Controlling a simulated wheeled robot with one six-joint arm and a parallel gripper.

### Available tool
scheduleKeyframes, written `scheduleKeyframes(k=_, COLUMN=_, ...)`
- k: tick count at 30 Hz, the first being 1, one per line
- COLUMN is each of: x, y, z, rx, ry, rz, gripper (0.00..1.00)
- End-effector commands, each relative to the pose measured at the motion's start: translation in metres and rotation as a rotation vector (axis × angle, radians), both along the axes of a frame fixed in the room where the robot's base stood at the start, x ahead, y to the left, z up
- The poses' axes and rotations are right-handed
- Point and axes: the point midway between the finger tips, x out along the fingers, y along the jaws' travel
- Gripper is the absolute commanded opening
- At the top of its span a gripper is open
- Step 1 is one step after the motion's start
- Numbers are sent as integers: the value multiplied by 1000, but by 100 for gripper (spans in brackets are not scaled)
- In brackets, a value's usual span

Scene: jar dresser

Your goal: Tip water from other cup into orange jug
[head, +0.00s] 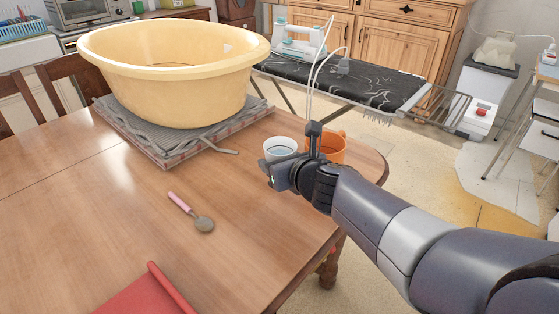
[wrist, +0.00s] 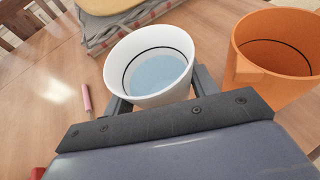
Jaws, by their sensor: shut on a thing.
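A white cup (head: 279,147) with water in it is at the end of my gripper (head: 275,170). In the wrist view the cup (wrist: 150,92) sits between the two fingers of my gripper (wrist: 156,98), which are shut on it. The water surface shows inside, and the cup looks about upright. I cannot tell whether its base touches the table. The orange jug (head: 330,147) stands on the table just right of the cup, partly hidden by my wrist. In the wrist view the orange jug (wrist: 277,55) is close to the right finger; no water shows in it.
A large yellow tub (head: 170,80) stands on a folded cloth stack (head: 160,150) behind and left. A pink-handled spoon (head: 192,212) and a red object (head: 147,295) lie on the wooden table (head: 110,220). The table's right edge is near the jug. An ironing board (head: 350,85) stands beyond.

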Motion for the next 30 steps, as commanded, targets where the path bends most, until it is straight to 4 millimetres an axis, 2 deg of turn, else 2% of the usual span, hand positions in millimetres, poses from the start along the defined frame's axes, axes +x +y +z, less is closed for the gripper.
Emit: scheduleKeyframes(k=30, x=9, y=-16, z=14, rx=238, ry=140, rz=-2, gripper=0)
